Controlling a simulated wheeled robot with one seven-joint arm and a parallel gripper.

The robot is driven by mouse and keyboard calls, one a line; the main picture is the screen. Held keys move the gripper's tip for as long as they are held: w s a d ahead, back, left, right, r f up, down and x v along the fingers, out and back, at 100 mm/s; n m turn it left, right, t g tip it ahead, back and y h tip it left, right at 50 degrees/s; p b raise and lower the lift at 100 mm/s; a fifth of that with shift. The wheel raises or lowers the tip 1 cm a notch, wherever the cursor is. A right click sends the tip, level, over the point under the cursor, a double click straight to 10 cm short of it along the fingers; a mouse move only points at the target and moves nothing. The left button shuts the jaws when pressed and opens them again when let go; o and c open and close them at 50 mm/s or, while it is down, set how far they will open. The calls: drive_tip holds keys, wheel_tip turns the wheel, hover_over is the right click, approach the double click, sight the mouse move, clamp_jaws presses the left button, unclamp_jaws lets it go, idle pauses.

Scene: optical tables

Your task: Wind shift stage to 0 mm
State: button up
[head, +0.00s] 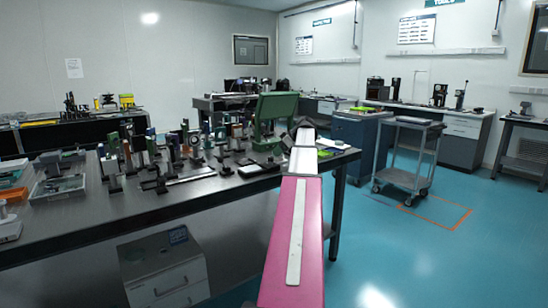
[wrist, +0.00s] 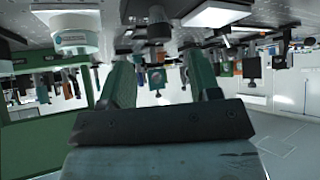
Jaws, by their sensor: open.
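My pink and white arm reaches over the near optical table (head: 110,219) in the head view. My gripper (head: 302,122) is small there, beside the large green box-shaped unit (head: 275,108). In the wrist view, which looks upside down, my gripper (wrist: 160,72) has two green fingers spread apart with nothing held between them. A small dark block with a round face (wrist: 156,78) shows beyond the gap, apart from the fingers. I cannot tell which of the small mounts is the shift stage, and no scale can be read.
Several dark optical mounts (head: 170,150) crowd the table left of my arm. A grey tray (head: 58,189) sits at the table's left. A drawer unit (head: 165,268) stands underneath. A grey cart (head: 408,154) stands to the right, with open blue floor (head: 420,260) before it.

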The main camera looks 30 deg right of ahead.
drive_tip(key=shift+v, duration=2.05)
